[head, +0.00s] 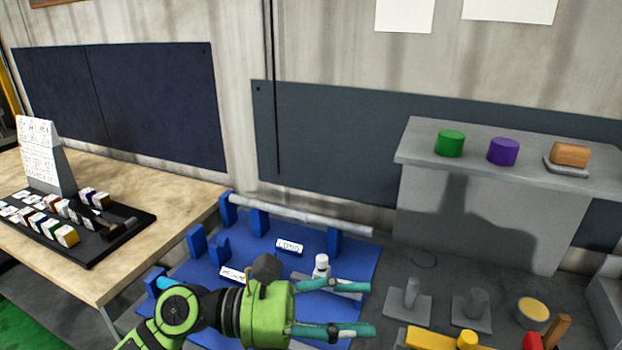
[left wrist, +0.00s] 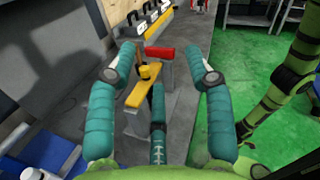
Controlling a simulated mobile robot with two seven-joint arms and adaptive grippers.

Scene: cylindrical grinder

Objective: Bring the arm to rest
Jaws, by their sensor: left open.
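My left gripper (head: 368,309) reaches in from the bottom of the head view, with its two teal fingers spread apart and pointing right. It is open and nothing is between the fingertips. In the left wrist view the same gripper (left wrist: 165,62) frames a yellow bar with a knob (left wrist: 140,92) beyond and below its fingers. In the head view that yellow bar (head: 430,338) lies to the right of the fingertips, apart from them. My right gripper is not seen in the head view.
A blue mat (head: 362,262) with blue stands and a long grey rod (head: 300,215) lies behind the gripper. A grey shelf (head: 610,185) holds a green cylinder (head: 450,143), a purple cylinder (head: 503,151) and a wooden block (head: 570,154). A wooden table (head: 165,182) is at left.

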